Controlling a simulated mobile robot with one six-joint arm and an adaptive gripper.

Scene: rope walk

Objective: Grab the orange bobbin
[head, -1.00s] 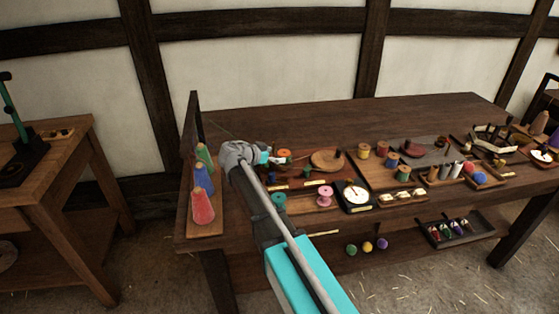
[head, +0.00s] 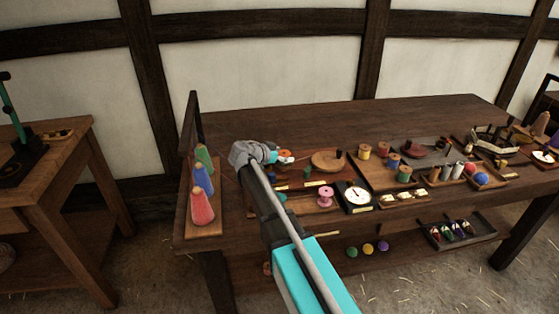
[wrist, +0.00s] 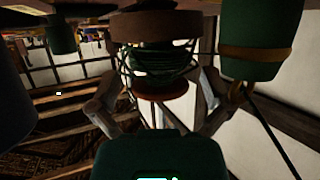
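The orange bobbin (head: 286,154) is a small orange piece on the table's left part in the head view, just right of my gripper (head: 272,157). My gripper is low over the table, its tip close beside the bobbin; contact cannot be made out. In the wrist view my gripper (wrist: 160,96) has its grey fingers spread apart. A dark spool-like piece (wrist: 155,60) with brown and reddish discs shows beyond and between them. The wrist picture is dark, and I cannot tell whether this piece is the orange bobbin.
Red, blue and green cones (head: 202,206) stand at the table's left end. A pink spool (head: 325,196) and a white dial (head: 357,197) are near the front edge. A round wooden board (head: 327,160) lies right of the bobbin. Several spools stand farther right.

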